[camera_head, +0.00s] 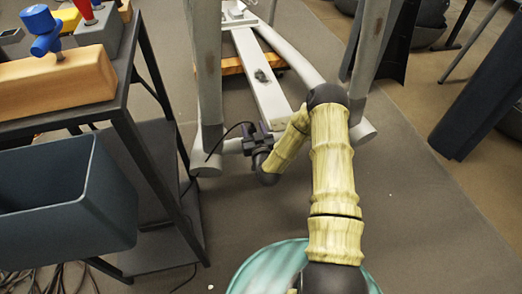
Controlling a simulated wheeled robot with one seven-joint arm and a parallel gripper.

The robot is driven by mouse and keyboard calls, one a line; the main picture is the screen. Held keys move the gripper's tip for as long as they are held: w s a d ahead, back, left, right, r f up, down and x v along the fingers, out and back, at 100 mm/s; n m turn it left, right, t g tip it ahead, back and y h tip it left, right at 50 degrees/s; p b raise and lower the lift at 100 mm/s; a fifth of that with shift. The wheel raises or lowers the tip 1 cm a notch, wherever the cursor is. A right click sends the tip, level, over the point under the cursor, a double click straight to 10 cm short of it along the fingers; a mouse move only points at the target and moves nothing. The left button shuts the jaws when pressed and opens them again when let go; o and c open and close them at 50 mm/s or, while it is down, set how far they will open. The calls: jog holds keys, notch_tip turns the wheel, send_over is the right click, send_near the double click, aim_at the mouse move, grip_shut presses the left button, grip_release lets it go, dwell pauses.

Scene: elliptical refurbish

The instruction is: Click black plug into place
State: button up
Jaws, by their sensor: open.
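My gripper (256,137) is at the end of my yellow-green arm, low beside the grey elliptical frame's cross tube (232,146). It is dark and small in the picture, and its jaws are open. A thin black cable (226,133) arcs from the gripper area down to the left, near the end of the cross tube. The black plug cannot be told apart from the dark gripper. Whether the gripper touches the cable or plug cannot be seen.
A dark metal cart (150,130) stands at left, holding a wooden block (60,85) with a blue-handled tool (42,32). A grey-blue bin (75,210) is in front of it. Grey uprights (208,60) flank the white rail (262,85).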

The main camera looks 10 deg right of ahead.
jog(key=s+p, duration=0.5)
jog(key=s, duration=1)
notch_tip(320, 180, up, 11)
jog(key=w+a+n+g+y+p, duration=0.2)
jog(key=n+g+y+p, duration=0.3)
jog(key=g, duration=0.4)
jog(key=s+d+r+m+g+h+p, duration=0.1)
jog(key=s+r+m+g+h+p, duration=0.2)
jog(key=s+r, duration=0.7)
jog(key=s+d+r+m+g+h+p, duration=0.1)
jog(key=s+r+m+g+h+p, duration=0.2)
jog(key=s+r, duration=0.7)
notch_tip(320, 180, up, 40)
jog(key=w+n+y+p, duration=0.1)
jog(key=w+p, duration=0.1)
jog(key=p, duration=3.6)
jog(key=shift+w+r+p, duration=0.25)
jog(key=shift+w+p, duration=0.05)
jog(key=shift+w, duration=0.1)
